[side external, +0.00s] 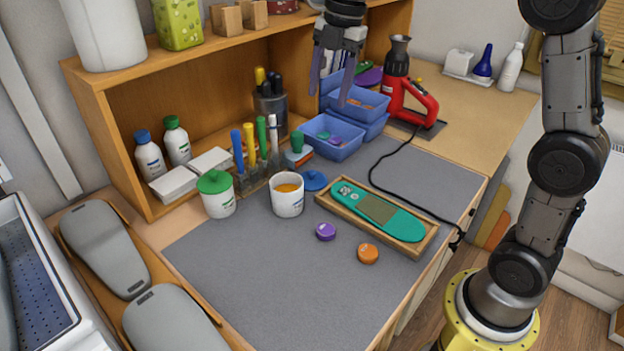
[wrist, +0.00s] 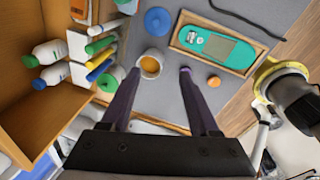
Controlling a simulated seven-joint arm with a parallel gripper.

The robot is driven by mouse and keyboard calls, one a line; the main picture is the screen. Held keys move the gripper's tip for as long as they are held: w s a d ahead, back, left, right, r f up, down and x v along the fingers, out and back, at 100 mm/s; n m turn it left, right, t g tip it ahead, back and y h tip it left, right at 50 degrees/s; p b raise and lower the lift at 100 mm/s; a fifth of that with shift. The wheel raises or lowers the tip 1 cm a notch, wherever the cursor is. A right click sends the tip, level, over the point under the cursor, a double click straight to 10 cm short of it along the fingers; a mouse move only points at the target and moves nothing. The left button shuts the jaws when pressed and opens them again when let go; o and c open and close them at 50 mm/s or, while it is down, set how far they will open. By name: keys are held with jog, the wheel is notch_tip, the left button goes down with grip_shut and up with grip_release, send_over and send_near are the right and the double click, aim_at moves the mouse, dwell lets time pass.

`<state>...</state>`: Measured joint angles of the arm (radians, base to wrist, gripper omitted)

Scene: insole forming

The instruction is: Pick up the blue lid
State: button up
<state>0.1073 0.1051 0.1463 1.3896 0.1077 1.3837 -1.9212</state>
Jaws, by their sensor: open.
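The blue lid (side external: 315,180) lies flat on the grey mat, just behind the open white jar (side external: 287,194) with orange contents. In the wrist view the blue lid (wrist: 158,21) is near the top, beyond the fingertips. My gripper (side external: 328,99) is open and empty, high above the table in the side view, over the area near the blue bins. In the wrist view my gripper (wrist: 158,74) has its two fingers spread on either side of the open jar (wrist: 150,65), with the lid farther ahead. Nothing is between the fingers.
A green-lidded jar (side external: 216,194) and a marker rack (side external: 256,178) stand left of the lid. A wooden tray with a green insole (side external: 376,211) lies to the right. Purple (side external: 326,231) and orange (side external: 368,253) caps sit in front. Blue bins (side external: 333,136) stand behind. The front mat is clear.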

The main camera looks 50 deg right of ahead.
jog(key=w+d+f+g, duration=0.1)
jog(key=w+d+f, duration=0.1)
jog(key=w+f, duration=0.4)
send_over(312, 171)
jog(key=shift+g, duration=0.4)
notch_tip(312, 171, down, 10)
jog(key=shift+s+d+r, duration=0.1)
jog(key=shift+s+r, duration=0.05)
jog(key=shift+r, duration=0.05)
jog(key=shift+f, duration=3.25)
jog(key=shift+c, duration=0.4)
grip_shut()
